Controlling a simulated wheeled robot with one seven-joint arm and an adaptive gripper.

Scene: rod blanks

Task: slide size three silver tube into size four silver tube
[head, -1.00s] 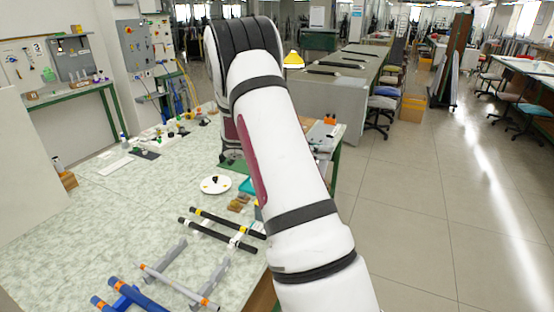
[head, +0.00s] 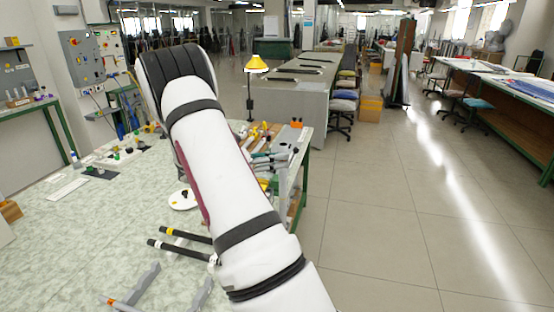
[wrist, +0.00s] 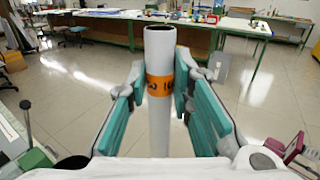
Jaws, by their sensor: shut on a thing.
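My gripper (wrist: 162,103), with teal finger pads, is shut around a silver tube (wrist: 160,125) in the wrist view. The tube stands upright in that picture, its open dark end at the top. An orange band with dark marks, one like a 3, circles it between the pads. Another silver tube (head: 122,306) with an orange band shows at the lower left edge, across a grey rack (head: 143,284). Most of it is cut off, and its size cannot be read.
Two black rods (head: 180,248) with yellow and white bands lie farther back on the bench (head: 85,235). A white plate (head: 182,200) and a yellow lamp (head: 256,65) stand beyond. Open floor (head: 390,230) lies to the right.

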